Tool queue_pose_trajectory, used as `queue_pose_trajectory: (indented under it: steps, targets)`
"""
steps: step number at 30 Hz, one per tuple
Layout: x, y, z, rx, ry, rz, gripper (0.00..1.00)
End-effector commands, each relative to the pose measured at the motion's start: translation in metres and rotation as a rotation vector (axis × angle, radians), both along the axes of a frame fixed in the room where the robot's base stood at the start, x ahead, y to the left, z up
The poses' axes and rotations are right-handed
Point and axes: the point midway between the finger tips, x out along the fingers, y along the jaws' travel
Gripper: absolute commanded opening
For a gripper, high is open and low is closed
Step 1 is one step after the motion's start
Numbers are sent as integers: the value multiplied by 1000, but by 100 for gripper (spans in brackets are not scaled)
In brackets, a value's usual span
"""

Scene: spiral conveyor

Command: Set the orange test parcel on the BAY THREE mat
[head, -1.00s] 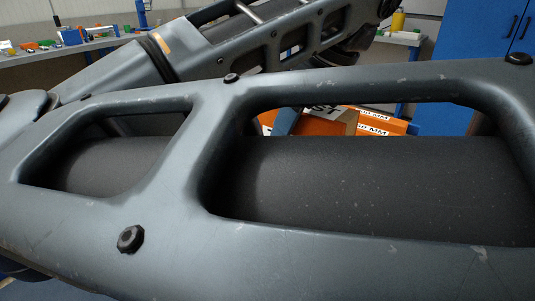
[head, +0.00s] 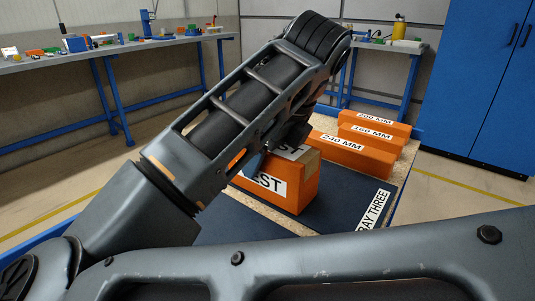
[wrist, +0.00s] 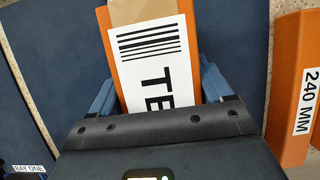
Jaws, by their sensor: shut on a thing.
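The orange test parcel (head: 307,186) has a white label reading TEST and a tan strip on top. In the wrist view the parcel (wrist: 113,50) stands between the blue fingers of my gripper (wrist: 158,85), which is shut on it. The BAY THREE mat (head: 339,203) is dark blue, with its white name label along the right edge in the head view. The parcel is upright over or on this mat; I cannot tell whether its base touches. My arm hides the parcel's left part and most of the gripper in the head view.
Orange blocks marked 240 MM (head: 350,153), 160 MM (head: 385,147) and 200 MM (head: 368,122) stand behind and right of the parcel. A BAY ONE label (wrist: 28,168) shows at lower left in the wrist view. Side benches and a blue cabinet (head: 485,80) stand behind.

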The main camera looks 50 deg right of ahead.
Motion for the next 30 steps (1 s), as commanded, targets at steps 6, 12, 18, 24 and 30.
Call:
queue_pose_trajectory:
  steps: [6,12,18,24,30]
  targets:
    - [0,0,-2,0,0,0,82]
    - [0,0,-2,0,0,0,100]
    - [0,0,-1,0,0,0,100]
    - [-3,0,12,1,-3,-2,100]
    - [-18,-1,49,3,-6,-3,100]
